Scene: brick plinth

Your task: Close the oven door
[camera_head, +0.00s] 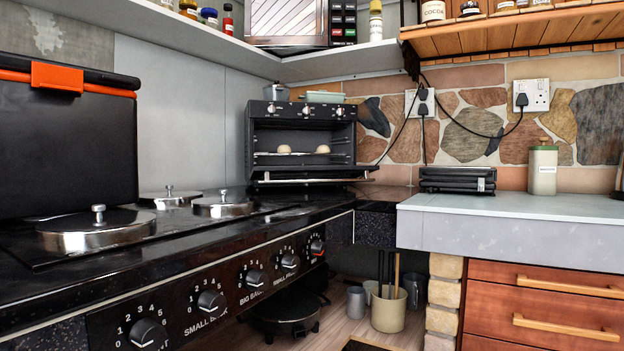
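A small black oven (301,112) stands at the back corner of the counter, with a row of knobs along its top front. Its door (315,182) is open and lowered at the bottom front, seen nearly edge-on. The lit inside is visible, with two pale round buns (284,149) on a rack. Neither of my grippers shows in the head view, so where they are relative to the door cannot be seen.
A black range (140,260) with round metal lids (98,229) and front knobs fills the left. A raised black lid (65,150) stands behind it. A pale counter (520,205), mostly clear, lies right, with a black appliance (457,180) near the oven. Shelves overhang above.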

